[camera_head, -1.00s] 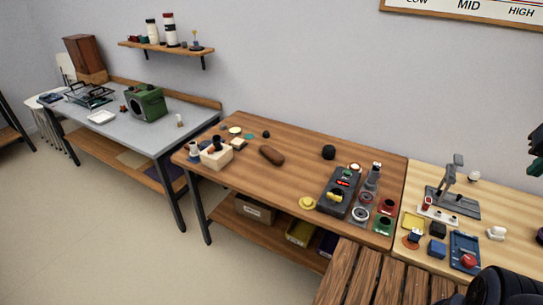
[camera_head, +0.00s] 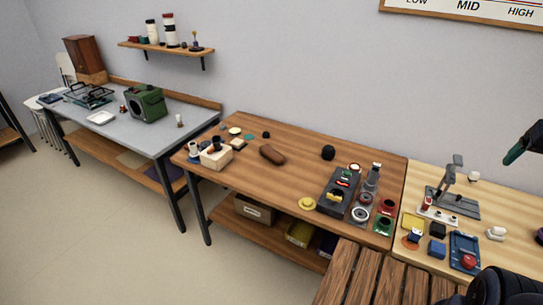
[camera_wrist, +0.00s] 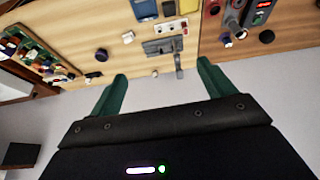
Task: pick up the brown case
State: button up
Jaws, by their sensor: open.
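The brown case (camera_head: 271,154) is a small, rounded, elongated brown object lying on the middle wooden table, left of the table's centre. It stands clear of the things around it. My gripper (camera_head: 515,150) shows only in part at the right edge of the head view, above the right-hand table and far from the case. In the wrist view my gripper (camera_wrist: 161,69) has two green fingers spread apart with nothing between them. I cannot make out the brown case in the wrist view.
A wooden block holder (camera_head: 215,158) stands left of the case, and a black round object (camera_head: 328,152) to its right. A grey stand (camera_head: 455,200) rises from the pale table. The table in front of the case is bare.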

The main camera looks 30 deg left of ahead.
jog(key=w+a+r+n+y, duration=0.1)
jog(key=w+a+n, duration=0.1)
jog(key=w+a, duration=0.5)
jog(key=w+a+r+n, duration=0.1)
jog(key=w+a+n, duration=0.1)
jog(key=w+a, duration=0.6)
jog(key=w+a+f+n+g+y, duration=0.1)
jog(key=w+a+f+n, duration=0.1)
jog(key=w+a, duration=0.5)
jog(key=w+a+f+n, duration=0.25)
jog(key=w+a, duration=0.35)
jog(key=a, duration=0.3)
jog(key=n+g+y, duration=0.3)
jog(key=n, duration=0.2)
send_over(273, 152)
jog(key=d, duration=0.5)
notch_tip(273, 152, down, 28)
jog(key=shift+s+x, duration=0.15)
jog(key=shift+x, duration=2.7)
jog(key=shift+s+x, duration=0.15)
jog(key=shift+x, duration=2.65)
jog(key=shift+c, duration=0.4)
jog(key=c, duration=1)
